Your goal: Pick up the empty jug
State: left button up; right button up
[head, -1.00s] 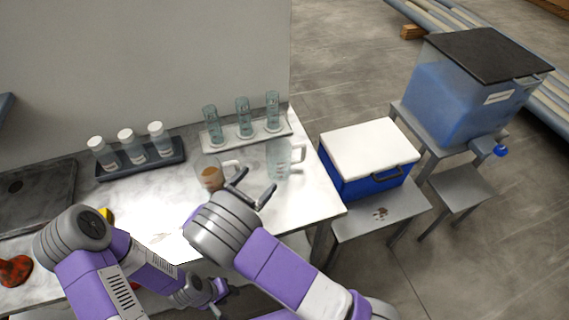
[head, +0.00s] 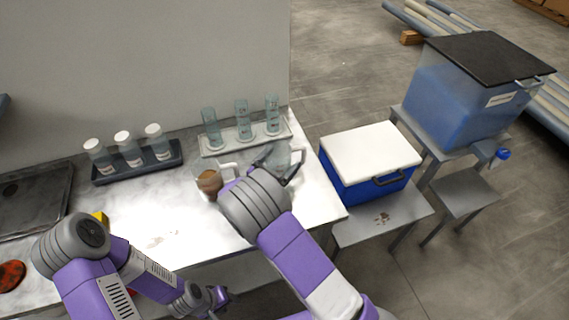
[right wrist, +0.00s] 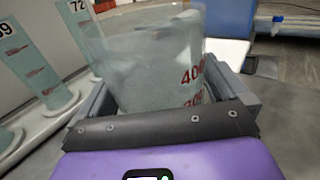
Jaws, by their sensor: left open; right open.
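The empty jug (head: 277,153) is clear and stands upright near the right end of the bench, partly hidden by my right gripper. In the right wrist view the jug (right wrist: 150,62) shows red markings and sits between the two fingers. My right gripper (head: 268,170) is open around the jug; I cannot tell whether a finger touches it. My left gripper (head: 216,298) is open and empty, low in front of the bench edge. A second jug with brown contents (head: 209,183) stands just left of my right gripper.
Behind the jug, a pale rack (head: 245,139) holds three clear cylinders. A dark rack (head: 138,163) with three white-capped bottles is further left. A blue cooler (head: 369,160) and a water tank (head: 465,105) stand right of the bench.

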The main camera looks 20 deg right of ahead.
jog(key=c, duration=0.9)
